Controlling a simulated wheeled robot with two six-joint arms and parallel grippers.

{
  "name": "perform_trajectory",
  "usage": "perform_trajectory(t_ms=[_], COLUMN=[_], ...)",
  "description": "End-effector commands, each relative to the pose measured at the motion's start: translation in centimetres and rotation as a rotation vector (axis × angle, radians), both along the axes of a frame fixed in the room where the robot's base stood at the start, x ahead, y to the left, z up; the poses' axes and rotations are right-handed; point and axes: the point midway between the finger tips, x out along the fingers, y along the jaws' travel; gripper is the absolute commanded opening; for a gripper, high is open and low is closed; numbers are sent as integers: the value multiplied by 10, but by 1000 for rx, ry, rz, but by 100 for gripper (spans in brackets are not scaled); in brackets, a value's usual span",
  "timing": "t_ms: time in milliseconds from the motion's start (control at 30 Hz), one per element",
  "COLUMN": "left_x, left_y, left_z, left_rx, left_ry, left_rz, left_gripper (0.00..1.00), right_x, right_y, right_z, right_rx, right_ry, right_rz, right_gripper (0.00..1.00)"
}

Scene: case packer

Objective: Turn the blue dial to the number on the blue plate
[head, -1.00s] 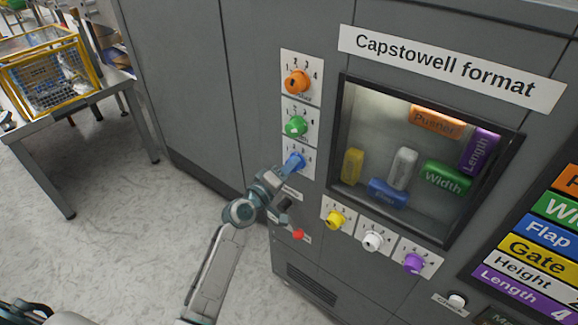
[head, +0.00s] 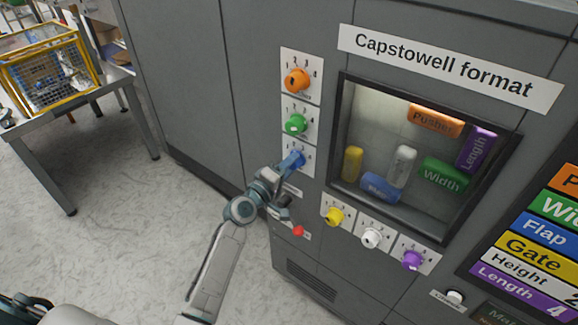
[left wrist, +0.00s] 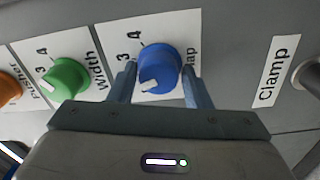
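The blue dial (head: 293,160) is the lowest of three dials in a column on the grey machine front. In the left wrist view the blue dial (left wrist: 158,66) has a white pointer mark at its lower left; a 3 and a 4 show beside it, other numbers are hidden. My left gripper (head: 284,168) is at the dial. Its fingers (left wrist: 159,78) stand on either side of the dial, with narrow gaps seeming to show. The blue plate (head: 548,232) reads Flap; its number is cut off by the picture edge. My right gripper is out of view.
An orange dial (head: 297,80) and a green dial (head: 296,123) sit above. Yellow (head: 334,217), white (head: 371,238) and purple (head: 412,260) dials sit lower right, under a window with a blue block (head: 380,187). A red knob (head: 298,231) is below my gripper.

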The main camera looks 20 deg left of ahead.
Motion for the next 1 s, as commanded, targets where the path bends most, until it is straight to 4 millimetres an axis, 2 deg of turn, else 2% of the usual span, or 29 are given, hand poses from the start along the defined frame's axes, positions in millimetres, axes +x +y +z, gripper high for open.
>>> perform_trajectory(t_ms=[33,67,433,567,800,1000], left_x=[0,0,-6,-25,-71,-95], left_y=[0,0,3,9,26,36], left_z=[0,0,-1,-3,-5,-4], left_rx=[0,0,1,3,4,3], left_ry=[0,0,-1,0,1,0], left_rz=[0,0,1,0,0,0], left_gripper=[55,59,59,59,59,59], right_x=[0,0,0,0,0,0], right_y=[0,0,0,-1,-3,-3], right_z=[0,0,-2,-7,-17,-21], right_rx=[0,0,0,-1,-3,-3], right_ry=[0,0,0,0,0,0], right_rz=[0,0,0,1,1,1], right_gripper=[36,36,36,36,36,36])
